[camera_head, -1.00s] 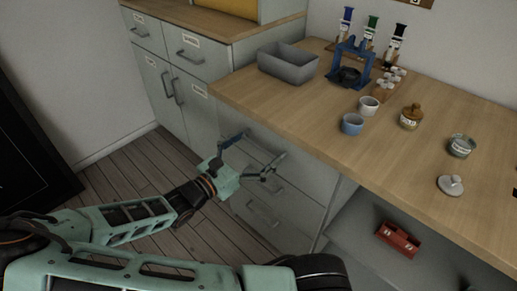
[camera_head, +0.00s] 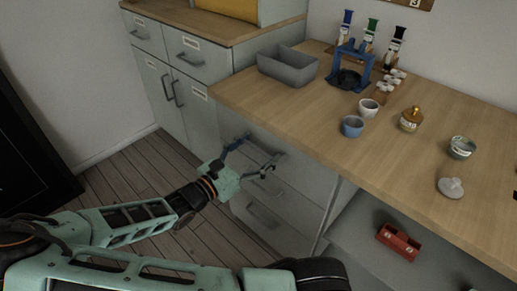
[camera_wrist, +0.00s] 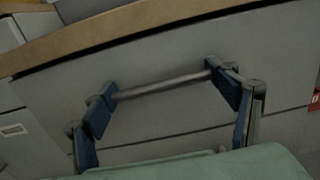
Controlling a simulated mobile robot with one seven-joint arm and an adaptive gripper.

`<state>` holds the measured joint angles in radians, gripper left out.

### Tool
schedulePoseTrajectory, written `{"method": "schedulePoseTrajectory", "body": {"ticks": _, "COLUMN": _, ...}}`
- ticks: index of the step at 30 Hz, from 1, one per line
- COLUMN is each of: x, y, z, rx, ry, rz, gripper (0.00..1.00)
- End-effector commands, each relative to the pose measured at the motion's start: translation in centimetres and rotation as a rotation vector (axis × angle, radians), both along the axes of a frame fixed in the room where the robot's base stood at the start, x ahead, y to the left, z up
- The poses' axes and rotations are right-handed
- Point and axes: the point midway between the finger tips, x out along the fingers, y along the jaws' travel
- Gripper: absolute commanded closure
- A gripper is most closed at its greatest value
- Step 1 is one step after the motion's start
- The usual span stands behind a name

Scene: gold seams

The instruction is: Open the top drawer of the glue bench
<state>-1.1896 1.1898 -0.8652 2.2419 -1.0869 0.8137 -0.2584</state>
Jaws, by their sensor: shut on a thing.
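The glue bench (camera_head: 330,152) has a wooden top and grey drawers below it at its left end. Its top drawer (camera_wrist: 150,65) has a plain grey front with a horizontal metal bar handle (camera_wrist: 163,86). My gripper (camera_wrist: 162,92) is at this handle, with one blue-padded finger at each end of the bar, shut on it lengthwise. In the head view my gripper (camera_head: 256,152) is in front of the drawer and partly hides it. The top drawer looks closed, flush under the bench top. A lower drawer (camera_head: 278,228) with its own handle shows beneath.
A grey bin (camera_head: 288,68), a blue stand (camera_head: 350,70), a blue cup (camera_head: 352,127) and several small pots stand on the bench. A red box (camera_head: 398,242) sits on the open shelf to the right. Grey cabinets (camera_head: 205,118) adjoin on the left. Floor before them is clear.

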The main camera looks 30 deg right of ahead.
Motion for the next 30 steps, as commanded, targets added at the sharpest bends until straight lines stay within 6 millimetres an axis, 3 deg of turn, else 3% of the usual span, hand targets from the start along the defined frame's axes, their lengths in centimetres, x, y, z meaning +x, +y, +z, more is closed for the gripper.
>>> {"method": "schedulePoseTrajectory", "body": {"ticks": 8, "x": -1.2, "y": 3.4, "z": 0.4, "rx": 0.005, "ry": 0.001, "rz": 0.003, "gripper": 0.64}}
{"method": "schedulePoseTrajectory", "body": {"ticks": 24, "x": -7.0, "y": 19.2, "z": 0.1, "rx": 0.005, "ry": 0.001, "rz": 0.0, "gripper": 0.64}}
{"method": "schedulePoseTrajectory", "body": {"ticks": 30, "x": -8.7, "y": 23.6, "z": 0.0, "rx": 0.002, "ry": 0.001, "rz": 0.0, "gripper": 0.64}}
